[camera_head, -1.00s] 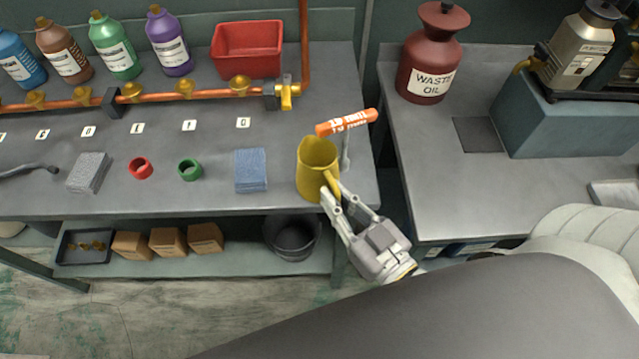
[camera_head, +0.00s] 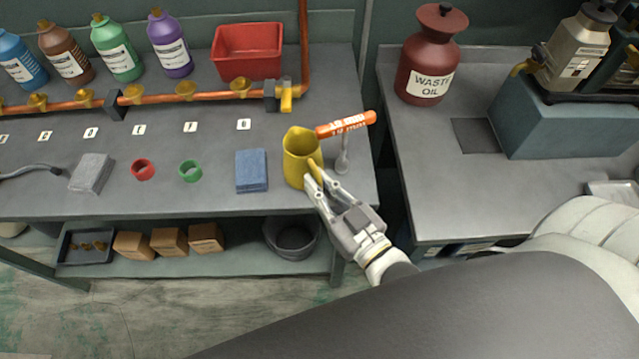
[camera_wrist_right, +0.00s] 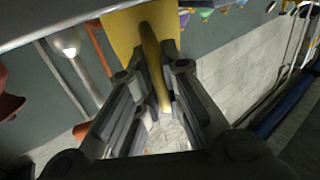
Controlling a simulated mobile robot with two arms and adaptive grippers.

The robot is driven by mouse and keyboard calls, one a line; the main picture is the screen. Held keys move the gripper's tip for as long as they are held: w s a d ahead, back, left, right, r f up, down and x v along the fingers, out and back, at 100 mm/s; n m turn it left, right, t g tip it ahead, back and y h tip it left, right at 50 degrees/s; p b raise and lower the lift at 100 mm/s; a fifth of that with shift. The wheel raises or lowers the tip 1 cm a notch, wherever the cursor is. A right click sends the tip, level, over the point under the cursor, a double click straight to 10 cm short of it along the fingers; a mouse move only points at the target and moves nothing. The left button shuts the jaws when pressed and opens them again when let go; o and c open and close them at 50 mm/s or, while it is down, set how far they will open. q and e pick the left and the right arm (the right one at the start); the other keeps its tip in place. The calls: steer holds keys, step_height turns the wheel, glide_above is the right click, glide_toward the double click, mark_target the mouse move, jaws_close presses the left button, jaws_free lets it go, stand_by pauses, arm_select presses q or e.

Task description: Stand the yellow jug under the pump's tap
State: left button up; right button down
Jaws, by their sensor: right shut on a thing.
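The yellow jug (camera_head: 299,160) is upright at the right end of the left bench, beside a blue folded cloth. My right gripper (camera_head: 314,184) is shut on the jug's handle; the handle also shows between the fingers in the right wrist view (camera_wrist_right: 153,62). I cannot tell whether the jug's base touches the bench. The pump (camera_head: 577,50) stands on a blue-grey block (camera_head: 560,125) on the right bench, with a brass tap (camera_head: 524,66) on its left side. A dark square plate (camera_head: 475,135) lies on the bench left of the block. My left gripper is not in view.
A red waste oil can (camera_head: 430,60) stands at the right bench's back left. A gap separates the two benches. The right bench's front is mostly clear.

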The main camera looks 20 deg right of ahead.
steer(key=c, duration=1.5)
jaws_free()
steer(key=shift+f, duration=0.1)
steer(key=shift+c, duration=0.2)
steer(key=shift+r, duration=0.2)
steer(key=shift+s+f, duration=0.15)
steer(key=shift+s, duration=0.2)
steer(key=b+v, duration=0.2)
steer(key=v, duration=0.9)
steer(key=shift+s+d, duration=0.15)
